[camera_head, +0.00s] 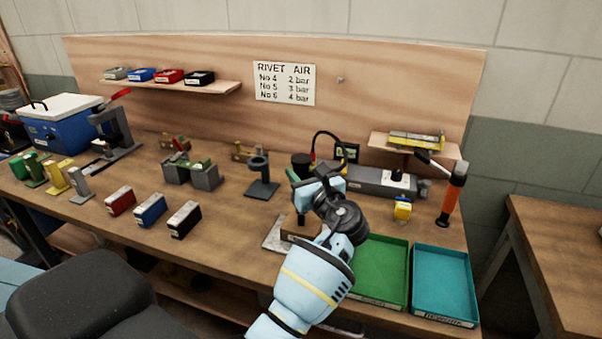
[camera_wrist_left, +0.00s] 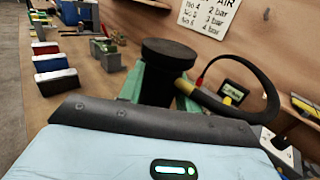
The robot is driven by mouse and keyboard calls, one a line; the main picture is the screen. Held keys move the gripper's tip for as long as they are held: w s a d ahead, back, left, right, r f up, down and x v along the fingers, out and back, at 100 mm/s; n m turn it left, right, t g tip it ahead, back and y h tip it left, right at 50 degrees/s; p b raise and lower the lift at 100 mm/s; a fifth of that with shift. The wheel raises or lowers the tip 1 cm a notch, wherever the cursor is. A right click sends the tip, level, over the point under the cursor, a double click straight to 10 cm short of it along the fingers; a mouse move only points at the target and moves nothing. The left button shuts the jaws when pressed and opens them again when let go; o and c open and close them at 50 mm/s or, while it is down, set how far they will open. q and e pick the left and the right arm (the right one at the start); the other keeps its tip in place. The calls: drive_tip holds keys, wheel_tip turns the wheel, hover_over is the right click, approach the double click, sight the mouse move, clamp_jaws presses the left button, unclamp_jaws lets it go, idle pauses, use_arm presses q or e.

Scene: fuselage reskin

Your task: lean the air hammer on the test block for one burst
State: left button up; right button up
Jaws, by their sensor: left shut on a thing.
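The air hammer (camera_head: 301,162) is a black cylinder, upright in my left gripper (camera_head: 308,188). My left gripper is shut on it. In the left wrist view the hammer's black round end (camera_wrist_left: 167,54) stands between the green fingers, with a brass fitting and a dark hose (camera_wrist_left: 262,92) at its side. A brown block (camera_head: 300,229), which looks like the test block, lies on a grey plate (camera_head: 273,236) below the gripper. My wrist hides part of it. I cannot tell whether the hammer's lower end touches the block. My right gripper is not in view.
A green tray (camera_head: 381,303) and a teal tray (camera_head: 443,316) lie to the right at the bench front. A grey stand (camera_head: 261,188) and small red, blue and black boxes (camera_head: 151,210) are to the left. The hose loops behind the gripper.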

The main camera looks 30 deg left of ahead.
sight(302, 158)
use_arm(q)
drive_tip(key=shift+f, duration=0.4)
idle(1.9)
drive_tip(key=shift+r, duration=3.5)
drive_tip(key=shift+d+f, duration=0.1)
drive_tip(key=shift+d, duration=0.05)
